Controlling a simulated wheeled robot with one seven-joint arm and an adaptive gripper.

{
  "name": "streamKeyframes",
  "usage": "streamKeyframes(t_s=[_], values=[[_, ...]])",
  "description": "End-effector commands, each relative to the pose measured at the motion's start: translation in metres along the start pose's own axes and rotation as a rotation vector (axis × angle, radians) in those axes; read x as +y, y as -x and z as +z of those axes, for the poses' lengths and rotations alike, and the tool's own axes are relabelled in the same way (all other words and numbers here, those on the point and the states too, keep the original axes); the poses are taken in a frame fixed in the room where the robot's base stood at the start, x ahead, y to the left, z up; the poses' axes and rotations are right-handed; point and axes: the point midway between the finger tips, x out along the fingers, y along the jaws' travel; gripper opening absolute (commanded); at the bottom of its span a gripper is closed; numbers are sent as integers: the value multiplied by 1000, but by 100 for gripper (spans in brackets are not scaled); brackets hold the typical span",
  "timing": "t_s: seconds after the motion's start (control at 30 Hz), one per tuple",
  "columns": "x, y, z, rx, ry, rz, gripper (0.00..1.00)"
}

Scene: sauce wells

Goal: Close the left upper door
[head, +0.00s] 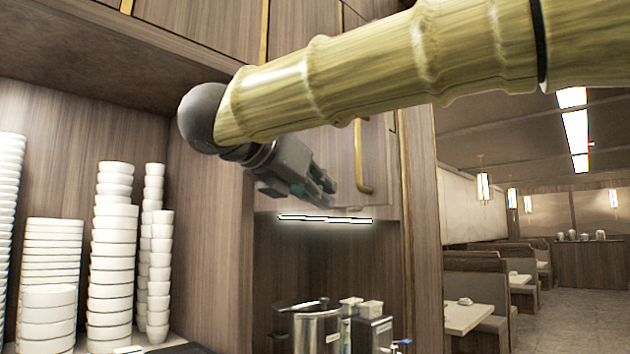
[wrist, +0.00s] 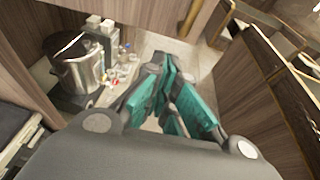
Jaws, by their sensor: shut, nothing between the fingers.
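A wood-grain upper cabinet door (head: 345,150) with an upright brass handle (head: 366,180) shows in the head view, partly hidden behind my arm. I cannot tell whether it is the left upper door, or how far it stands open. My gripper (head: 325,188) is in front of the upper cabinet, left of the handle and apart from it. In the wrist view its teal-padded fingers (wrist: 180,98) are shut and empty. Wood panels with brass edges (wrist: 262,95) show at the right there; I cannot tell which doors they are.
A lit strip (head: 325,219) runs under the upper cabinet. Below stand a steel pot (head: 316,332) and small containers (head: 372,330), also in the wrist view. Stacks of white bowls (head: 112,250) stand on a shelf at left. A dining room with booths opens at right.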

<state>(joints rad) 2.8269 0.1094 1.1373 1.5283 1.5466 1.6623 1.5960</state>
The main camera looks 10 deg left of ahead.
Motion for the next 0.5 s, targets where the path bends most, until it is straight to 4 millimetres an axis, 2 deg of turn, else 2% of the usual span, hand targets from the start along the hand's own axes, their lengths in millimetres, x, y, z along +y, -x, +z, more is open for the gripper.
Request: streamKeyframes(t_s=[0.3,0.5], values=[[0,-53,2,2,2,-1,0],[0,-78,10,1,1,0,0]])
